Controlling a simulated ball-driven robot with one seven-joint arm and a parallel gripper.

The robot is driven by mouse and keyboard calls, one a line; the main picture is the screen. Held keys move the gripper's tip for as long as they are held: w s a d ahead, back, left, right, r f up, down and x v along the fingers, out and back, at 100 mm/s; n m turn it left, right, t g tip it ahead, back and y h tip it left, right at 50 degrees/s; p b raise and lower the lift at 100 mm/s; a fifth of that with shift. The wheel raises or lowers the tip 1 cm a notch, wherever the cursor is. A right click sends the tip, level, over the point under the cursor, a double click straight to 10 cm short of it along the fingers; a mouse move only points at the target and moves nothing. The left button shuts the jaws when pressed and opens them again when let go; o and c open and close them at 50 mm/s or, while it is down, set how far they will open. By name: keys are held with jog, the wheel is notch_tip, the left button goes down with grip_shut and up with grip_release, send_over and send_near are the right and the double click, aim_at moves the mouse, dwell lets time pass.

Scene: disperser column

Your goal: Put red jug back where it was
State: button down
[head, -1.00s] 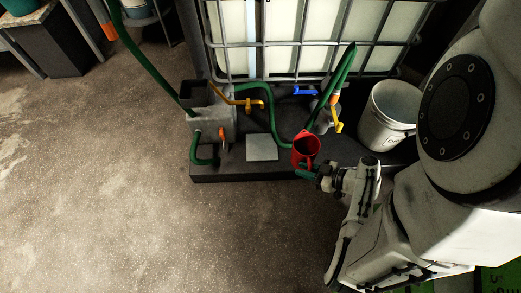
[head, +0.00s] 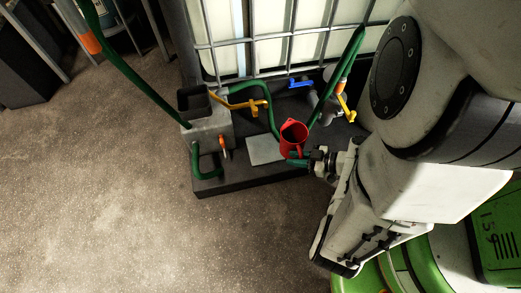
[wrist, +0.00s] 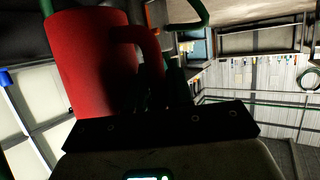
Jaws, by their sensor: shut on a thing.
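The red jug (head: 293,137) is in the head view, at the front edge of the dark platform, near the pale square plate. Its open top faces up toward the camera and it looks dark inside. My gripper (head: 304,160) is at the jug's near right side, shut on the jug. In the wrist view the jug (wrist: 92,62) fills the upper left, with its handle toward my gripper (wrist: 165,88). The fingers are in deep shadow, so their exact hold on the handle is hard to see. I cannot tell whether the jug touches the platform.
The pale plate (head: 265,150) lies on the platform left of the jug. A grey box with a dark square opening (head: 195,100), green hoses (head: 262,92) and a yellow-handled valve (head: 347,108) stand around it. A caged white tank (head: 305,45) is behind. Open floor (head: 130,200) lies left.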

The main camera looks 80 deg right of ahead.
jog(key=shift+w+d+f+b, duration=1.05)
jog(key=shift+w+f+b, duration=0.2)
jog(key=shift+w+f, duration=0.7)
jog(key=shift+w+d+f+b, duration=1.15)
jog(key=shift+w+f, duration=0.55)
jog(key=shift+f, duration=0.5)
jog(key=shift+w+d+f+b, duration=0.9)
jog(key=shift+w+f+b, duration=0.45)
jog(key=shift+w+f, duration=0.6)
jog(key=shift+s, duration=0.15)
jog(key=c, duration=1)
grip_release()
jog(key=shift+f, duration=0.1)
